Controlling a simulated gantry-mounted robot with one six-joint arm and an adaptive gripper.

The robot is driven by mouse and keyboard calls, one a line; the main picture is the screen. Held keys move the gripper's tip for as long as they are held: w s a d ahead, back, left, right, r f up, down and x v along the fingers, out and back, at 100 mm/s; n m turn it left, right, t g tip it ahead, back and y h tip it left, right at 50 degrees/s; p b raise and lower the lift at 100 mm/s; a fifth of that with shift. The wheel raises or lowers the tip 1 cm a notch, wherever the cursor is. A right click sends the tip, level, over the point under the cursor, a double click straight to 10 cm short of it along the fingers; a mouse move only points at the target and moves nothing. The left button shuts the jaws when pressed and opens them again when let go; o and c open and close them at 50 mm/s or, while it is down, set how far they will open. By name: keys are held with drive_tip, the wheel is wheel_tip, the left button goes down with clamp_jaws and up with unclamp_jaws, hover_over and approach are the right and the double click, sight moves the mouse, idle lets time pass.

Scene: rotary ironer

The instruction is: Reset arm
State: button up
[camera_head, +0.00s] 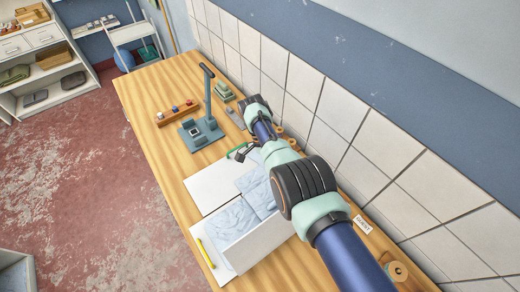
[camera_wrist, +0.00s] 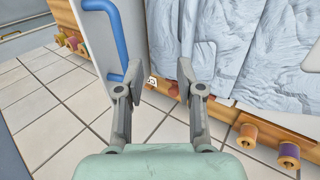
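My arm reaches in from the lower right in the head view, over the wooden table along the tiled wall. My gripper (camera_head: 240,152) is small and partly hidden there, just above the far edge of the white panels on the table. In the wrist view my gripper (camera_wrist: 161,75) has its two grey fingers spread apart, with nothing held between them. Beyond the fingers lies light blue wrinkled cloth (camera_wrist: 235,45). The cloth also shows in the head view (camera_head: 232,220), beside a white upright panel (camera_head: 262,243).
A blue-grey stand (camera_head: 200,133) and a wooden rack with small coloured items (camera_head: 177,113) stand farther along the table (camera_head: 145,95). Thread spools (camera_wrist: 288,154) line the wall side. A blue handle (camera_wrist: 112,20) is close to the left finger. A yellow marker (camera_head: 206,253) lies near the front edge.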

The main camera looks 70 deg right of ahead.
drive_tip(key=shift+w, duration=0.1)
drive_tip(key=w+a+f+n+t+h, duration=0.2)
drive_tip(key=w+a+n, duration=0.1)
drive_tip(key=w, duration=0.4)
drive_tip(key=w+a+f+n+t+h, duration=0.1)
drive_tip(key=w+a+n+t+h, duration=0.1)
drive_tip(key=w+a+n, duration=0.35)
drive_tip(key=w+a+r+n+t+h, duration=0.2)
drive_tip(key=w+a+n+t, duration=0.15)
drive_tip(key=w+a, duration=0.35)
drive_tip(key=a+r+n+t, duration=0.4)
drive_tip(key=a+r, duration=0.1)
drive_tip(key=a, duration=0.3)
drive_tip(key=a+r+n+t, duration=0.3)
drive_tip(key=a+r, duration=0.1)
drive_tip(key=a, duration=0.4)
drive_tip(key=s+a+r+n+t+y, duration=0.2)
drive_tip(key=s+a+r+n+t, duration=0.2)
drive_tip(key=s+a+r, duration=0.3)
wheel_tip(320, 180, up, 2)
drive_tip(key=shift+s+a+r+n+y, duration=0.25)
drive_tip(key=shift+s+a+n+y, duration=0.1)
drive_tip(key=shift+a+n, duration=0.2)
